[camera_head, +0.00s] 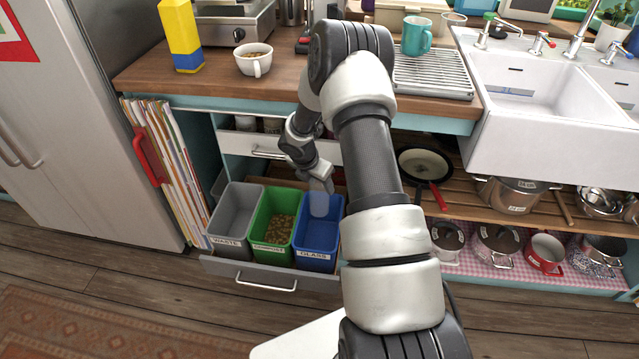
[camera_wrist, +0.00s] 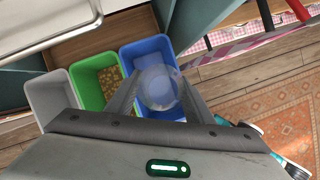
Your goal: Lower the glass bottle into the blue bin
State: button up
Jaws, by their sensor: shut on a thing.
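The blue bin (camera_head: 316,243), labelled GLASS, stands at the right end of the pulled-out drawer in the head view. It also shows in the wrist view (camera_wrist: 150,52), beyond my fingers. The clear glass bottle (camera_head: 319,204) hangs upright over the blue bin, its lower part appearing at or just inside the opening; the exact depth is hard to tell. In the wrist view the bottle (camera_wrist: 159,88) is a see-through round shape between my fingers. My gripper (camera_head: 322,186) is shut on the bottle from above.
The green bin (camera_head: 270,241) with brown scraps and the grey waste bin (camera_head: 232,225) stand left of the blue bin in the open drawer (camera_head: 265,284). The counter (camera_head: 220,90) overhangs behind. A pan with a red handle (camera_head: 438,196) lies on the shelf to the right.

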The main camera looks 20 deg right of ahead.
aim_at(320, 211)
jog(key=shift+f+b, duration=4.4)
jog(key=shift+f, duration=6.05)
jog(key=o, duration=1.3)
